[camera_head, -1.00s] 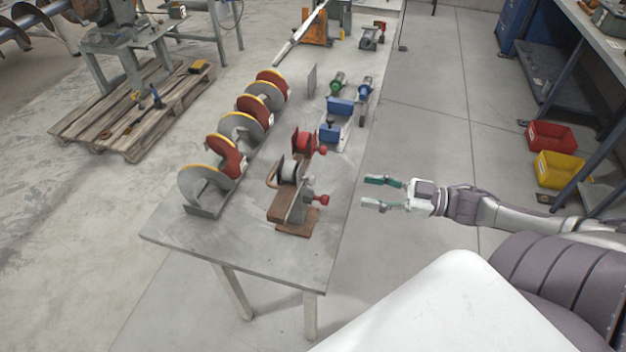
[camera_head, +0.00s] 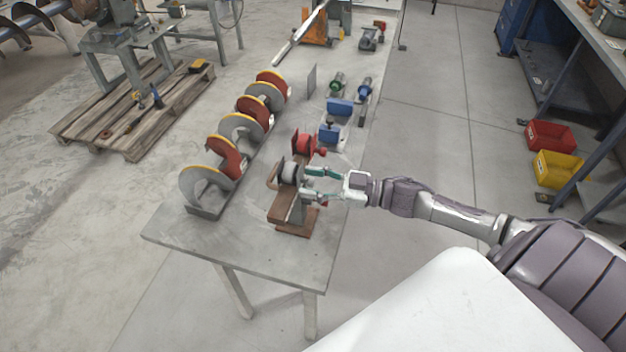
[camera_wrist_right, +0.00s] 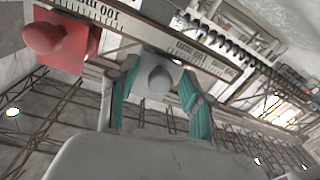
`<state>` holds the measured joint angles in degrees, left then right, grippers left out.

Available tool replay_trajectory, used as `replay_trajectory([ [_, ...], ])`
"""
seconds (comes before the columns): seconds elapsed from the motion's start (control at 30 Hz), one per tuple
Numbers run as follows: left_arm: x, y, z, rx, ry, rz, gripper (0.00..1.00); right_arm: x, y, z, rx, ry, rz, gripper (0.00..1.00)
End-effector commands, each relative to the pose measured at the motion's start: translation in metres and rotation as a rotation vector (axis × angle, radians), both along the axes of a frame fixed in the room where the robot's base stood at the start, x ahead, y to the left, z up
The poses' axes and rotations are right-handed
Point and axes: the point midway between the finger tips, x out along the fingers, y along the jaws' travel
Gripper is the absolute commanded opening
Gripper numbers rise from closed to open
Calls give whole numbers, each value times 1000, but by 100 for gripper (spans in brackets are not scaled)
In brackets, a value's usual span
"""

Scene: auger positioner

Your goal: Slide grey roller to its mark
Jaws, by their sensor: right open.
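The grey roller (camera_head: 289,173) is on the brown-based positioner (camera_head: 284,204) at the near right part of the table, beside a red roller (camera_head: 303,143). My right gripper (camera_head: 307,183) is open at the right side of the positioner, level with the grey roller. In the right wrist view a grey block with a round knob (camera_wrist_right: 160,80) is between the open teal fingers of my right gripper (camera_wrist_right: 155,88). I cannot tell whether the fingers touch it. A scale with millimetre figures (camera_wrist_right: 198,55) runs behind the knob. A red block with a red knob (camera_wrist_right: 60,42) is at upper left.
The row of red and grey auger discs (camera_head: 226,157) stands left of the positioner on the table (camera_head: 230,245). Blue clamps (camera_head: 338,108) stand behind it. The near table end is bare. Red and yellow bins (camera_head: 556,168) are at far right.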

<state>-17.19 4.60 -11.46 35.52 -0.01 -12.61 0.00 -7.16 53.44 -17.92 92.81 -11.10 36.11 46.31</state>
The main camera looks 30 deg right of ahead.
Motion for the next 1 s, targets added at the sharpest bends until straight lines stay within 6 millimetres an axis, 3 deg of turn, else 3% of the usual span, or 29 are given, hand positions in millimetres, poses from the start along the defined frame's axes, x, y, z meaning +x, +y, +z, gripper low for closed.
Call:
replay_trajectory([
  [0.27,0,0,0,0,0,0,40,1,1,0,1,1,-1,48],
  [0.57,0,0,0,0,0,0,40,1,0,0,0,0,0,0],
  [0.87,0,0,2,0,0,0,40,-1,2,0,1,1,0,0],
  [1.0,0,0,18,0,0,0,40,-15,18,3,5,5,2,0],
])
